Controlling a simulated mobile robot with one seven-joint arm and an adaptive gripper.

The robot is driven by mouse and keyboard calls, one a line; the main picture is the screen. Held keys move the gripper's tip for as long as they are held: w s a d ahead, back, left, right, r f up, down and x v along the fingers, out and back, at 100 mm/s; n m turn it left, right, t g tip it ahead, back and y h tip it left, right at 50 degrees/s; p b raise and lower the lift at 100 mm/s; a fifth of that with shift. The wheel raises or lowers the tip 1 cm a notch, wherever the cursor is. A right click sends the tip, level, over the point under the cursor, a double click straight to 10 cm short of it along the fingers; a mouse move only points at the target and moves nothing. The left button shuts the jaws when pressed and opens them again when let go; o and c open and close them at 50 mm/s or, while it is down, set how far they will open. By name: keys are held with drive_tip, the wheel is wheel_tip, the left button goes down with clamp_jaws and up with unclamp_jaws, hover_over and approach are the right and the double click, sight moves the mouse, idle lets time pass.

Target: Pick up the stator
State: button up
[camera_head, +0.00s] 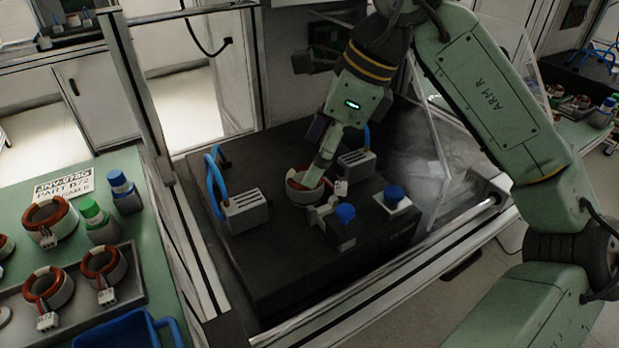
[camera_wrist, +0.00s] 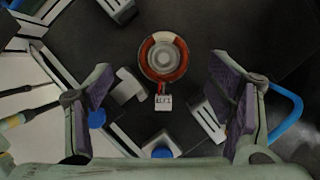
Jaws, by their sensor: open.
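A stator (camera_head: 303,187), a ring with orange-brown windings and a pale rim, sits on the black test fixture between the clamp blocks. In the wrist view the stator (camera_wrist: 164,57) is at the upper middle, with its white connector (camera_wrist: 164,102) pointing toward the gripper side. My gripper (camera_head: 318,178) is at the stator in the head view and partly covers it. In the wrist view my gripper (camera_wrist: 163,90) is open, with purple-padded fingers spread wide left and right and nothing between them touching the stator. I cannot tell the exact height gap.
Grey clamp blocks with blue handles (camera_head: 245,211) stand around the stator, and blue-capped parts (camera_head: 345,213) stand in front. A clear panel (camera_head: 445,160) is at the right. More stators (camera_head: 48,222) lie on the green table at left, with bottles (camera_head: 98,220) and a blue bin (camera_head: 122,332).

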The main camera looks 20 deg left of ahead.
drive_tip(key=shift+w+p+x, duration=0.15)
drive_tip(key=shift+p+x, duration=0.3)
drive_tip(key=shift+x, duration=1.15)
drive_tip(key=shift+w+p+x, duration=0.1)
drive_tip(key=shift+p+x, duration=0.35)
drive_tip(key=shift+x, duration=1.1)
drive_tip(key=shift+d+f, duration=0.1)
drive_tip(key=shift+d, duration=0.05)
drive_tip(key=shift+c, duration=0.2)
drive_tip(key=c, duration=1.5)
